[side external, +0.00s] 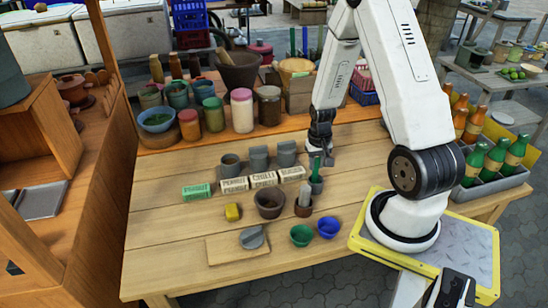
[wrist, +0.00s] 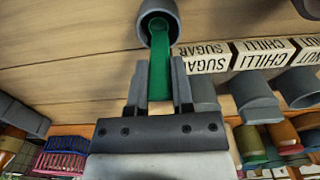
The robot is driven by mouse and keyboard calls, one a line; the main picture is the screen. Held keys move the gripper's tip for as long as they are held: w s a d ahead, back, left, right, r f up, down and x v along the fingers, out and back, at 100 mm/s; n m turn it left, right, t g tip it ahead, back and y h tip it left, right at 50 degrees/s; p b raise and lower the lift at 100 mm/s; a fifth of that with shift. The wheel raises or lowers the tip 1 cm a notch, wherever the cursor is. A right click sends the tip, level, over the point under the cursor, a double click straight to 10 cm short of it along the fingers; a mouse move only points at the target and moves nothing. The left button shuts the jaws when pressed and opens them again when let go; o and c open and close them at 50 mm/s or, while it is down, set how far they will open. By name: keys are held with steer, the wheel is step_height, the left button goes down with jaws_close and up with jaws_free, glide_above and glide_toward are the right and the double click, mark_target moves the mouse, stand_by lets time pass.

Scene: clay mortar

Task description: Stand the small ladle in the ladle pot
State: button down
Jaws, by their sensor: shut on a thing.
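The small ladle shows as a green handle (side external: 316,167), upright, with its lower end inside a small grey pot (side external: 316,186), which looks like the ladle pot. My gripper (side external: 319,152) is above the pot and shut on the upper handle. In the wrist view my gripper (wrist: 158,82) has its two fingers on either side of the green handle (wrist: 159,62), which runs into the mouth of the grey pot (wrist: 157,12).
A brown cup with a pale tool (side external: 304,203) and a dark bowl (side external: 270,204) are in front. Jars (side external: 241,110) line the back.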

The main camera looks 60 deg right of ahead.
steer(key=shift+c, duration=2)
jaws_free()
steer(key=shift+r, duration=3.9)
steer(key=w+a+r+n+t, duration=0.1)
steer(key=a+r+n, duration=0.2)
steer(key=a, duration=0.8)
steer(key=w+a+r+n+t, duration=0.1)
steer(key=a+r+n, duration=0.2)
steer(key=a, duration=0.9)
steer(key=n, duration=0.3)
steer(key=shift+r+t, duration=0.3)
steer(key=shift+r, duration=0.1)
